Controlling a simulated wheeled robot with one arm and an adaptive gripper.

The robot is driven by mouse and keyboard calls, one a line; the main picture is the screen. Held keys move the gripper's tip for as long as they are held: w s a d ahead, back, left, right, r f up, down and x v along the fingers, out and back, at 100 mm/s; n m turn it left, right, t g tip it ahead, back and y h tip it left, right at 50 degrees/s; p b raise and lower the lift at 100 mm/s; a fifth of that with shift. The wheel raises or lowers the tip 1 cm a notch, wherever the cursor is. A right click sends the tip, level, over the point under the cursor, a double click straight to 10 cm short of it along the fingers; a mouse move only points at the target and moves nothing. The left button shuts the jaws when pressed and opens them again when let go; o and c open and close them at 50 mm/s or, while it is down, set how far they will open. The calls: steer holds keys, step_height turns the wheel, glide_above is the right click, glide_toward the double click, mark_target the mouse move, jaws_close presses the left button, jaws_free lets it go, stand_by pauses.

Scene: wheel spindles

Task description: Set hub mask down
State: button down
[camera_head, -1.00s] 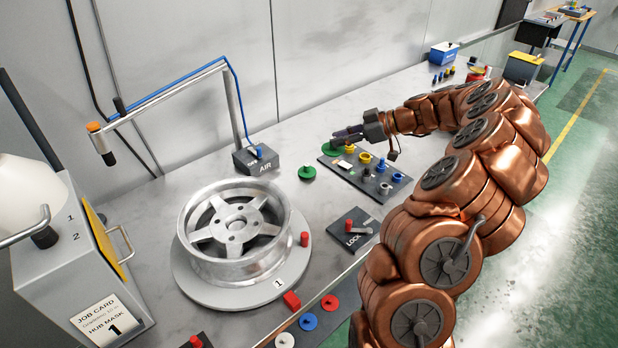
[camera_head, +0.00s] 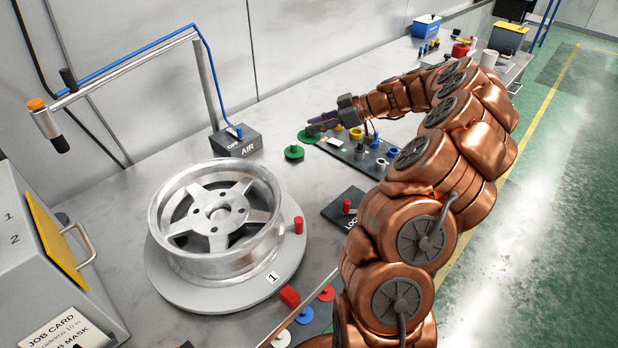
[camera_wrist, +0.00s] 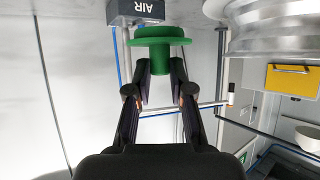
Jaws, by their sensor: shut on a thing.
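My gripper (camera_head: 322,124) is shut on a green hub mask (camera_head: 308,136), a flanged disc with a narrower stem. In the wrist view the mask (camera_wrist: 158,38) sits at the fingertips (camera_wrist: 160,75), flange away from the palm and stem between the fingers. In the head view it is at the left end of the black tool board (camera_head: 345,153); I cannot tell whether it touches anything below. A second green mask (camera_head: 294,152) stands on the bench just in front and left of it. The wheel (camera_head: 217,222) lies on a round turntable (camera_head: 180,290) further left.
The AIR box (camera_head: 236,142) and its hose post stand behind left. The LOCK plate (camera_head: 347,207) with a red knob is in front. The board carries several yellow, black, blue and white pieces. Red and blue discs (camera_head: 302,313) lie at the front edge. Bare bench lies behind the masks.

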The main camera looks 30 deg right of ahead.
steer(key=shift+f, duration=0.75)
steer(key=shift+f+p, duration=1.4)
steer(key=shift+f, duration=3.5)
steer(key=shift+f, duration=0.1)
steer(key=c, duration=1)
jaws_free()
steer(key=shift+c, duration=0.2)
steer(key=b+v, duration=0.3)
steer(key=v, duration=0.9)
steer(key=shift+b, duration=0.3)
